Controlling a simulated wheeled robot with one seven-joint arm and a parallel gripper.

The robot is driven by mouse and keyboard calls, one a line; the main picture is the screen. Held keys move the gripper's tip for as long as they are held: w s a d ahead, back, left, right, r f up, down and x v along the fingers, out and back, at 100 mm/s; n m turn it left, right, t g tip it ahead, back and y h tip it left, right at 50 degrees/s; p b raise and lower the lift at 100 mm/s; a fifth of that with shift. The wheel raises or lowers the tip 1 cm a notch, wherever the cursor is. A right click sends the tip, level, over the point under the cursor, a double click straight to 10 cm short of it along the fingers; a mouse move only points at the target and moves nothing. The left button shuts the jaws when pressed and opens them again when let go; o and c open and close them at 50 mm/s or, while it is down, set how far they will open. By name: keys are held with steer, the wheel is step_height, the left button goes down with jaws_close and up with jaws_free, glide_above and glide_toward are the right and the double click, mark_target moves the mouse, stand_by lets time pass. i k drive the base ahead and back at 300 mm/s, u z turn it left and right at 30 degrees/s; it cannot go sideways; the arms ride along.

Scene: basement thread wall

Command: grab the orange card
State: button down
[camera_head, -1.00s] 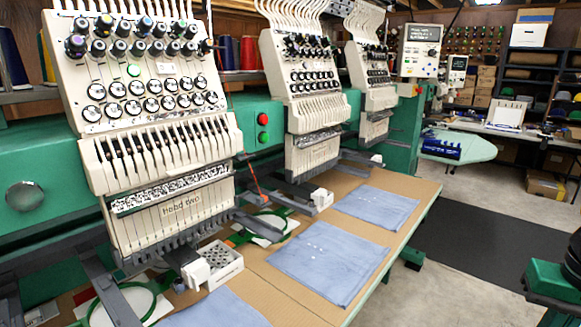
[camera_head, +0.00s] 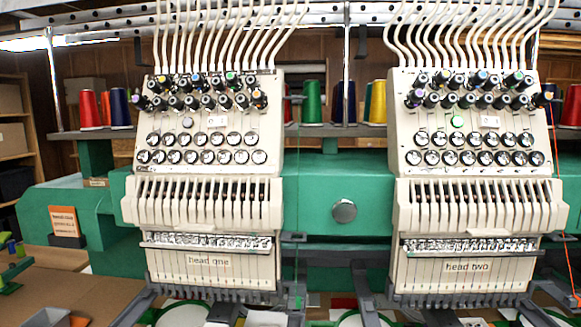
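An orange card (camera_head: 64,221) with dark printing too small to read stands upright at the left of the view. It is in a dark holder or stand (camera_head: 68,241) at its foot, in front of the green end of the embroidery machine and left of the head labelled "head one". It looks unobstructed from here. My gripper is not in view.
Embroidery heads "head one" (camera_head: 208,262) and "head two" (camera_head: 467,267) stand on a green machine beam (camera_head: 345,180). A brown table (camera_head: 60,290) with a grey tray (camera_head: 45,318) and small green items lies at lower left. Thread cones (camera_head: 312,100) line the shelf behind.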

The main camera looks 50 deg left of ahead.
mark_target(64, 219)
steer(key=u, duration=3.5)
steer(key=k, duration=1.1)
steer(key=u, duration=1.05)
steer(key=i, duration=1.25)
steer(key=u, duration=0.15)
